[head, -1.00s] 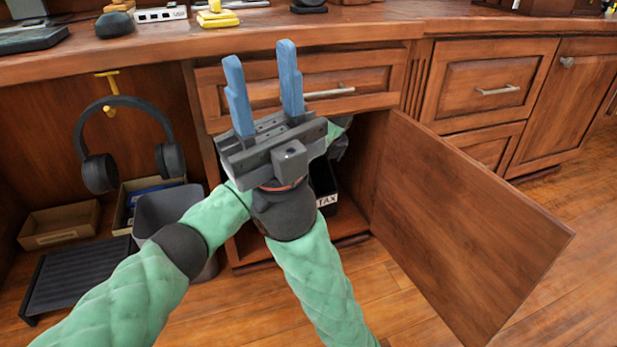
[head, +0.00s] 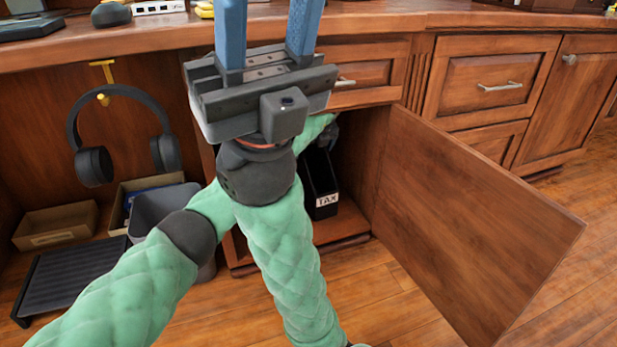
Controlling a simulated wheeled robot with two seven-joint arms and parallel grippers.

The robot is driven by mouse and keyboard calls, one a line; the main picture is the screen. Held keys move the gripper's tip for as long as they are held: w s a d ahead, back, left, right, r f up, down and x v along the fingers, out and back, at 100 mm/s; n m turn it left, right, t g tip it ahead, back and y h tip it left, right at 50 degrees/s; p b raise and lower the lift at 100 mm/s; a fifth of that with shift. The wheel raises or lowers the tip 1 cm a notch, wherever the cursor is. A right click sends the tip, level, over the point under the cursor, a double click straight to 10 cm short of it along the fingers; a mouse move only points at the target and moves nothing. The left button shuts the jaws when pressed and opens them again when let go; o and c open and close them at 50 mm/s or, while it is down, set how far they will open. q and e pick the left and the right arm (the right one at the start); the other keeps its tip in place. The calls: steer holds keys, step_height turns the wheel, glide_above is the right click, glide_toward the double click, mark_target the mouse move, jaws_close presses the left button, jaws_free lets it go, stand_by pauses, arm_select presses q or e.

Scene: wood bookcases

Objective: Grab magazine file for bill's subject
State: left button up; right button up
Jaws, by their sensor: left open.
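A black magazine file (head: 320,178) with a white label reading "TAX" (head: 327,200) stands upright inside the open lower cabinet (head: 340,232). Its left side is partly hidden by my arm. My left gripper (head: 269,30) is in front of the drawer and counter edge, above and left of the file. Its two blue fingers are wide apart with nothing between them, and their tips are cut off by the top of the picture. Behind it, a green sleeve with a dark end reaches to the cabinet opening near the top of the file; no fingers show there.
The cabinet door (head: 460,220) stands open to the right. Headphones (head: 122,125) hang on a yellow hook at left, above a grey bin (head: 163,207), a cardboard tray (head: 55,226) and a black slatted stand (head: 70,278). The floor (head: 385,295) before the cabinet is clear.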

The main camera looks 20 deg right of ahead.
arm_select(q)
steer(key=w+f+b, duration=0.2)
steer(key=w, duration=0.1)
steer(key=w+b, duration=0.1)
steer(key=shift+w+a+f+b, duration=0.25)
steer(key=shift+a+f+b, duration=0.05)
steer(key=shift+f, duration=0.1)
steer(key=shift+c, duration=0.2)
steer(key=c, duration=1.4)
steer(key=shift+c, duration=0.6)
steer(key=shift+r, duration=0.15)
